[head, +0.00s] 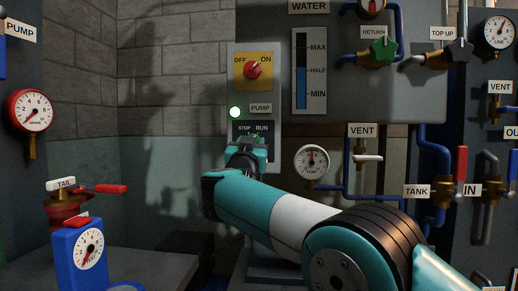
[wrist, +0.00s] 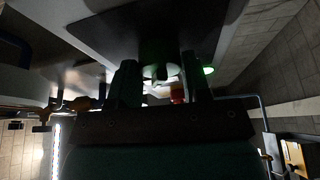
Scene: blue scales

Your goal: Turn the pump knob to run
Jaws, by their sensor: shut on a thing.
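The pump panel (head: 238,128) is dark, with STOP at left and RUN at right, below a white PUMP label (head: 260,108). My gripper (head: 246,147) is in front of this panel and covers most of the pump knob. In the wrist view the dark green pump knob (wrist: 154,50) shows between the two fingers of my gripper (wrist: 160,75), which is shut on it. Only a small green bit of the knob shows in the head view, so its exact pointing is hard to tell. The green lamp (head: 235,112) above the panel is lit.
A red OFF/ON switch (head: 253,70) on a yellow plate is above. A blue water level gauge (head: 301,72) and a round dial (head: 312,161) are at right. The VENT valve (head: 366,157) is further right. The red TAIL valve handle (head: 110,189) is at lower left.

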